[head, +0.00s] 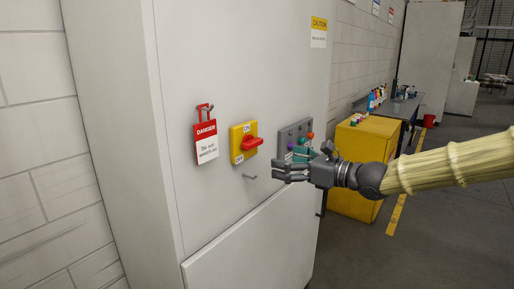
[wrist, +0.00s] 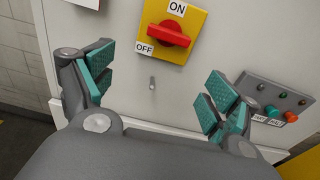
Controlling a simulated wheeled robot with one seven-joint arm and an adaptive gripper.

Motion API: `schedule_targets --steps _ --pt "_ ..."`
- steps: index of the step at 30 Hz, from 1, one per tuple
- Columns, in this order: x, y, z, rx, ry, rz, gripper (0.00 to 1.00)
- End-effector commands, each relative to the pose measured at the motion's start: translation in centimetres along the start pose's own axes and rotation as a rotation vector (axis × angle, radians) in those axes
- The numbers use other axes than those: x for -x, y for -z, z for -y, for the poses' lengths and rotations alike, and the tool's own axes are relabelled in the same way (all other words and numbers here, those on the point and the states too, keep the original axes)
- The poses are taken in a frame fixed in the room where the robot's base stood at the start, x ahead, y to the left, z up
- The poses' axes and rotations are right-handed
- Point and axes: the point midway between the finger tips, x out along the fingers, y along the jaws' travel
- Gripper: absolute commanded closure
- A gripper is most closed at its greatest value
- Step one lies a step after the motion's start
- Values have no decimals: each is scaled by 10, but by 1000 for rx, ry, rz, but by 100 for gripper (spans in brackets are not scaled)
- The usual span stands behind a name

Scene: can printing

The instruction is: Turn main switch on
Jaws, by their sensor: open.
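The main switch is a red rotary handle (head: 252,142) on a yellow plate (head: 237,136) on the white cabinet door. The wrist view shows the red handle (wrist: 168,34) too, lying roughly crosswise, with an ON label (wrist: 177,8) above it and an OFF label (wrist: 144,48) at its lower left. My gripper (head: 281,170) is open and empty, to the lower right of the switch and apart from it in the head view. In the wrist view my gripper's teal-padded fingers (wrist: 158,88) are spread wide below the switch.
A red danger tag (head: 206,142) hangs on a red lockout hasp (head: 204,112) left of the switch. A small metal hook (head: 250,177) sticks out below it. A grey button panel (wrist: 274,101) is on the right. A yellow cabinet (head: 359,150) stands beyond the white cabinet (head: 240,60).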

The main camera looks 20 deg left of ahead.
Motion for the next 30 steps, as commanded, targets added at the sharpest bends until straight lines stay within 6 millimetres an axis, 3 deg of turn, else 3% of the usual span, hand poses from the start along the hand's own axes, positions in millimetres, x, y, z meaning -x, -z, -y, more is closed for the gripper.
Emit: schedule_targets --steps 1,5,11,30 --pt "1 -14 3 -8 7 25 12" --pt "-1 -29 6 -20 15 53 12" --pt "-18 -31 6 -21 14 53 12" --pt "-95 -34 7 -19 13 50 12"
